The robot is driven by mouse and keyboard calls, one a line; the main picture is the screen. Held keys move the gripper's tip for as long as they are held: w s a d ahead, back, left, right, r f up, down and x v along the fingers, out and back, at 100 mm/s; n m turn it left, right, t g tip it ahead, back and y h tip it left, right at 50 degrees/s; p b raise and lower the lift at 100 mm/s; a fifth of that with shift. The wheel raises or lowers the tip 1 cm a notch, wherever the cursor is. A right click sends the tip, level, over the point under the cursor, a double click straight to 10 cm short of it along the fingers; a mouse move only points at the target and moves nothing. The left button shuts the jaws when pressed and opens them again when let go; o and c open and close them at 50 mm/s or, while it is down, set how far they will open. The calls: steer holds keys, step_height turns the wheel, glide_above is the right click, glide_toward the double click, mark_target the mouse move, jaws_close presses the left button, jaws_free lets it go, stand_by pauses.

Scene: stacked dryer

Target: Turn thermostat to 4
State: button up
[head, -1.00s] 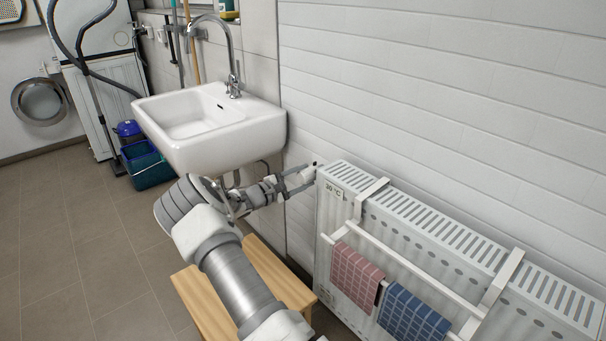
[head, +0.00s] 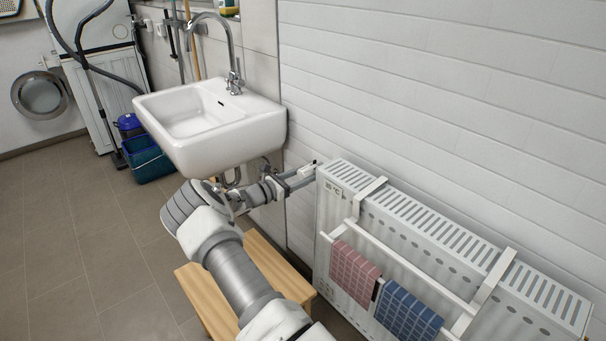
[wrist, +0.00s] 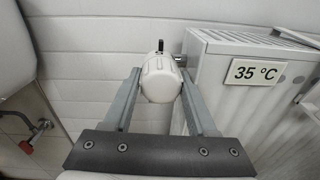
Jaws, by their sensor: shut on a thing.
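The white ribbed thermostat knob (wrist: 160,80) sits at the left end of the radiator (wrist: 222,112), on a short metal valve. A small black marker (wrist: 160,46) stands at its upper edge. No numbers on the knob can be made out. My gripper (wrist: 160,82) is shut on the knob, one grey finger on each side. In the head view my gripper (head: 304,176) reaches the radiator's left end, and the knob there is small and partly hidden by the fingers. A label on the radiator (wrist: 256,72) reads 35 °C.
A drying rack (head: 410,268) with a pink and a blue cloth hangs on the radiator's front. A white sink (head: 205,125) stands left of the gripper. A wooden stool (head: 200,300) is below my arm. The tiled wall is close behind the knob.

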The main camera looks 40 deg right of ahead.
steer(key=shift+n, duration=1.2)
steer(key=o, duration=1.4)
steer(key=shift+c, duration=0.2)
steer(key=shift+s, duration=0.1)
